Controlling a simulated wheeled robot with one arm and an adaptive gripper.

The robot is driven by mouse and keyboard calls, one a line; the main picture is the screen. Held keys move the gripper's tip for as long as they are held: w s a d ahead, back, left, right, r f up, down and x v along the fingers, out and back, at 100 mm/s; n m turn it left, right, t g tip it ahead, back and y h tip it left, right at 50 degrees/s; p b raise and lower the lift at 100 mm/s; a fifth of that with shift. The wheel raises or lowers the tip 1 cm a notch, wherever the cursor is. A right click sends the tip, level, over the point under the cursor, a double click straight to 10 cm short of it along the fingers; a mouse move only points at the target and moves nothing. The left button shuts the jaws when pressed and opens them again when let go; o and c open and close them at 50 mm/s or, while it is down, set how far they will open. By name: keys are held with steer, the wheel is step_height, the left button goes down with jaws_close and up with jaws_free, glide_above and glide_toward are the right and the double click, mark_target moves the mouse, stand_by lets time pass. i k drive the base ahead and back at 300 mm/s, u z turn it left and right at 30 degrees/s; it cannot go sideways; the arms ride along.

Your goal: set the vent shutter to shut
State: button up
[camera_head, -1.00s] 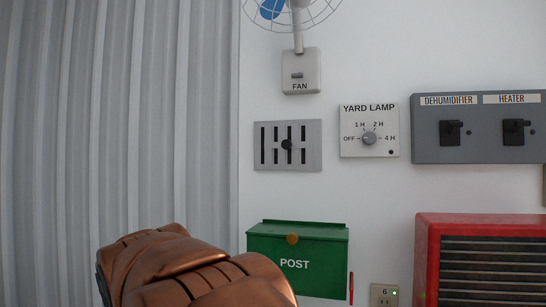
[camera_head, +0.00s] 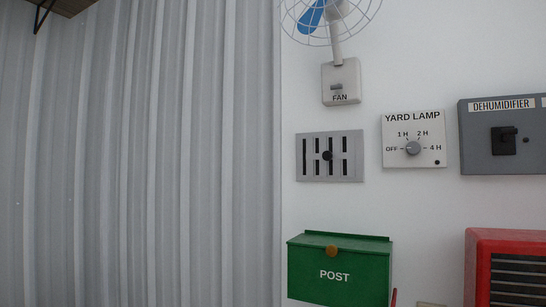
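The vent shutter (camera_head: 351,158) is a grey rectangular plate on the white wall, with several black vertical slots and a black round knob (camera_head: 327,156) near its middle. The dark slots show, so the vent looks at least partly open. It sits below the fan switch and above the green post box. My gripper is not in view, and nothing touches the vent.
A fan switch (camera_head: 341,82) is above the vent, and the yard lamp dial (camera_head: 413,148) is to its right. A dehumidifier panel (camera_head: 480,160) is farther right. A green post box (camera_head: 339,275) and a red heater-like unit (camera_head: 485,240) are below. Grey corrugated cladding (camera_head: 140,160) fills the left.

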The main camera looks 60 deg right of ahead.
mark_target(325, 155)
steer(key=u, duration=1)
steer(key=k, duration=0.75)
steer(key=z, duration=0.95)
